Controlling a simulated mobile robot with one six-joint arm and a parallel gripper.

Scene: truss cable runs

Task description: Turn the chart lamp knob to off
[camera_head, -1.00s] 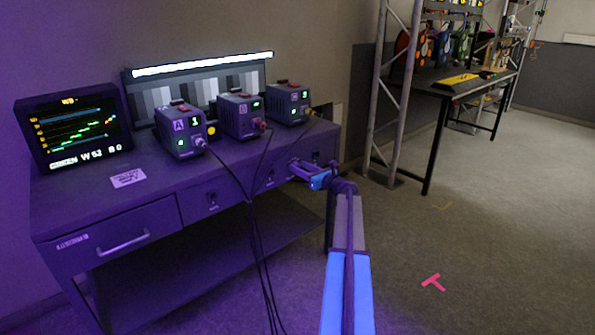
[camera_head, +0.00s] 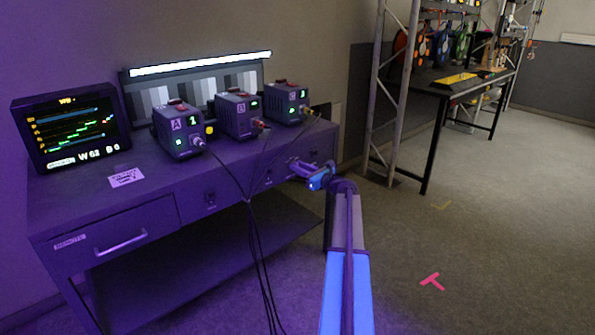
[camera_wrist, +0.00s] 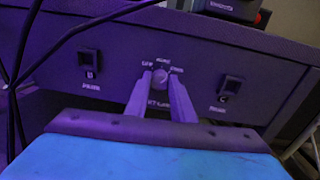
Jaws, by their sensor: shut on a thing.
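The chart lamp knob (camera_wrist: 160,78) is a small round grey knob on the front panel of the desk, with small blurred labels around it. My gripper (camera_wrist: 161,84) has one finger on each side of the knob and is shut on it. In the head view my gripper (camera_head: 301,168) reaches the desk front from the right, and the knob is hidden there. The chart lamp (camera_head: 200,64) is a long bar glowing white above a grey-striped chart (camera_head: 240,85). The knob's pointer setting is too blurred to read.
Switches B (camera_wrist: 90,63) and C (camera_wrist: 230,90) flank the knob. Dark cables (camera_head: 252,215) hang in front of the desk (camera_head: 75,205), left of my gripper. Several power boxes (camera_head: 240,115) and a monitor (camera_head: 70,127) stand on top.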

